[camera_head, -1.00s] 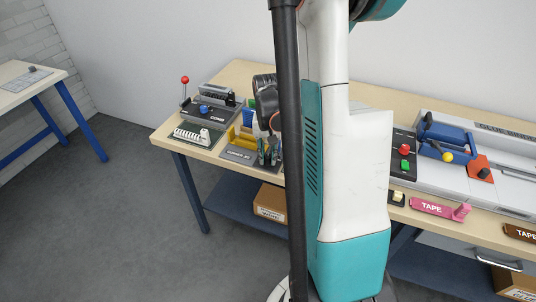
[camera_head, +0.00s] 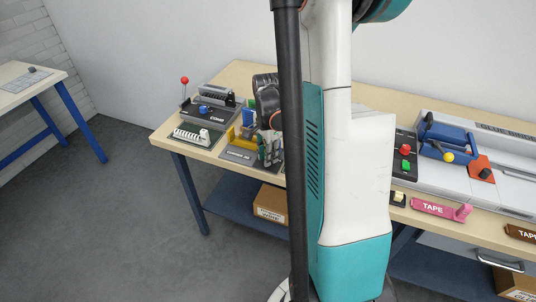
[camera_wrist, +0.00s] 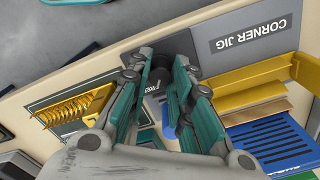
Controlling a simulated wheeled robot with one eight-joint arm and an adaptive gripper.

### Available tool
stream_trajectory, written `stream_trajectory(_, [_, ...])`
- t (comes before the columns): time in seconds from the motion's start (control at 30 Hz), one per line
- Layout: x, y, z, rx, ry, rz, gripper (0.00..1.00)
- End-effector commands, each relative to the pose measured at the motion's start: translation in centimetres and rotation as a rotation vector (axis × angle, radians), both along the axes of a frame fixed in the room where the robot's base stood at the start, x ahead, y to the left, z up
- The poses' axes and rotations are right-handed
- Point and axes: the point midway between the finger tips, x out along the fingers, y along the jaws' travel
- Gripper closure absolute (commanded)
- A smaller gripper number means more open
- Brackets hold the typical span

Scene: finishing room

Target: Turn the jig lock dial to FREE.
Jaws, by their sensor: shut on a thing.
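The corner jig (camera_head: 238,155) sits on the wooden bench; its dark base plate with the upside-down "CORNER JIG" label (camera_wrist: 250,35) shows in the wrist view. The jig lock dial (camera_wrist: 159,77) is a dark round knob between my fingers. My gripper (camera_wrist: 157,70) points down with its teal fingers on either side of the dial and is shut on it. In the head view my gripper (camera_head: 270,150) stands at the jig's right front, and the dial is hidden there. Small lettering beside the dial is partly covered, and I cannot read its setting.
A yellow fence (camera_wrist: 245,78) and a blue slotted block (camera_wrist: 268,142) stand close to my right finger. A comb binding machine (camera_head: 212,107) with a red-knobbed lever and a tray of white binding combs (camera_head: 192,135) are to the left. The bench's front edge is near.

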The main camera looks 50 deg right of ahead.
Motion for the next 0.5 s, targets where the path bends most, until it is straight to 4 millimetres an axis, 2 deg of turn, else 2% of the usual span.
stream_trajectory(0.2, [0.0, 0.01, -0.01, 0.0, 0.0, -0.117, 1.0])
stream_trajectory(0.5, [0.0, 0.01, -0.01, 0.0, 0.0, -0.19, 1.0])
